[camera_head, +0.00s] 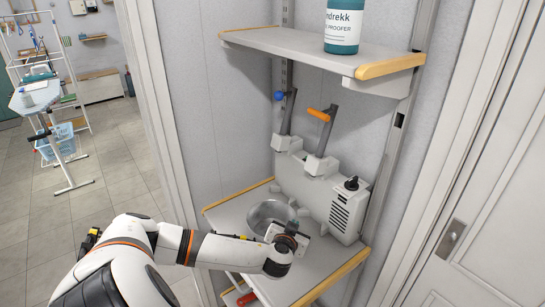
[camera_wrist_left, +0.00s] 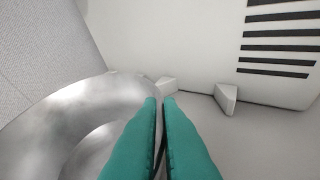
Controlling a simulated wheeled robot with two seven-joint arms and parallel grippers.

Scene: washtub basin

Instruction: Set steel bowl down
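The steel bowl (camera_head: 262,213) is a shiny round basin at the lower shelf (camera_head: 226,215), in front of a white wall unit (camera_head: 345,212). It also fills the left of the left wrist view (camera_wrist_left: 75,115). My left gripper (camera_head: 292,238) is at the bowl's right side. Its teal fingers (camera_wrist_left: 160,100) are nearly together, with the bowl's rim running in between them. I cannot tell whether the bowl's base touches the shelf; the gripper and wrist hide part of it. My right gripper is not in view.
An upper shelf (camera_head: 315,45) with a teal bottle (camera_head: 343,28) hangs above. Levers with a blue knob (camera_head: 279,96) and an orange handle (camera_head: 318,115) rise from the unit. The lower shelf's front right is clear. A white door (camera_head: 490,200) stands at right.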

